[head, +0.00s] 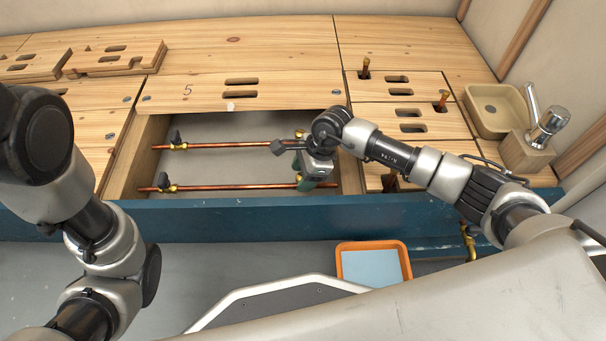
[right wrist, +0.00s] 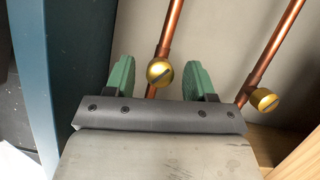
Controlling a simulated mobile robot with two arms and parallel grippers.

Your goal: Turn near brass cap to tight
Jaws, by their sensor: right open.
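The near brass cap (right wrist: 160,72) shows in the right wrist view as a round, slotted end on the near copper pipe (head: 235,187). My right gripper (right wrist: 158,66) is open, with one green finger on each side of this cap and a visible gap on both sides. In the head view the right gripper (head: 318,172) is over the right end of the near pipe and hides most of the cap area. A second brass cap (right wrist: 264,100) is on the far copper pipe (head: 230,145), outside the fingers. My left gripper is out of view.
The pipes run through an open bay in the wooden bench, with black-handled valves (head: 163,183) at their left ends. The blue front edge (head: 230,220) runs close beside the near pipe. Wooden covers (head: 240,92) lie behind. An orange tray (head: 343,262) is below.

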